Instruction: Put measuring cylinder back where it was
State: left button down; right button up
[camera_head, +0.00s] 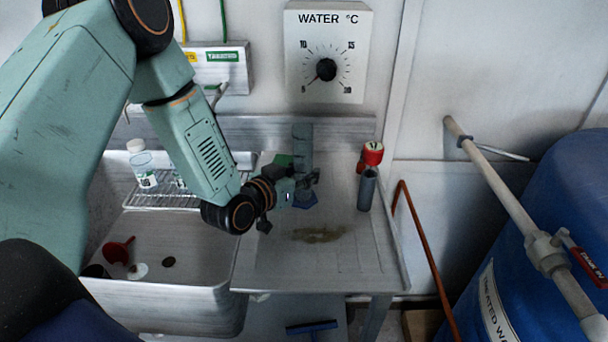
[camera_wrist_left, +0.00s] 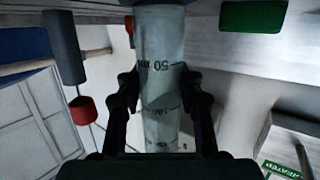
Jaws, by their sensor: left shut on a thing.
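The measuring cylinder (camera_head: 302,142) is a clear grey-green tube with a blue foot (camera_head: 305,201). It stands upright over the metal drainboard (camera_head: 345,255); I cannot tell whether its foot touches the surface. My left gripper (camera_head: 303,182) is shut around the lower part of the tube. In the left wrist view the tube (camera_wrist_left: 162,45), with dark graduation marks and a "50", runs between both fingers of the left gripper (camera_wrist_left: 162,100). My right gripper is not in view.
A grey cylinder (camera_head: 367,189) and a red-topped container (camera_head: 372,155) stand to the right. A green item (camera_head: 283,160) lies behind my gripper. The sink (camera_head: 185,240) on the left holds a red funnel (camera_head: 117,250). A bottle (camera_head: 143,168) stands on a wire rack. The drainboard's front is clear except for a brown stain.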

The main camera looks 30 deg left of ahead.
pick_arm(q)
jog(key=shift+d, duration=0.15)
jog(key=shift+s+d, duration=0.15)
jog(key=shift+d, duration=0.25)
jog(key=c, duration=1.4)
grip_release()
jog(key=shift+f, duration=0.1)
jog(key=o, duration=0.3)
jog(key=shift+a+f, duration=0.15)
jog(key=shift+a, duration=0.3)
jog(key=shift+o, duration=1.3)
jog(key=shift+d+r, duration=0.2)
jog(key=shift+d, duration=0.15)
jog(key=shift+a+r, duration=0.15)
jog(key=shift+s+a, duration=0.2)
jog(key=p+v, duration=0.4)
jog(key=v, duration=0.7)
jog(key=shift+s, duration=0.25)
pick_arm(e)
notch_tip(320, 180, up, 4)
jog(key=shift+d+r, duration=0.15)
pick_arm(q)
jog(key=shift+d, duration=0.15)
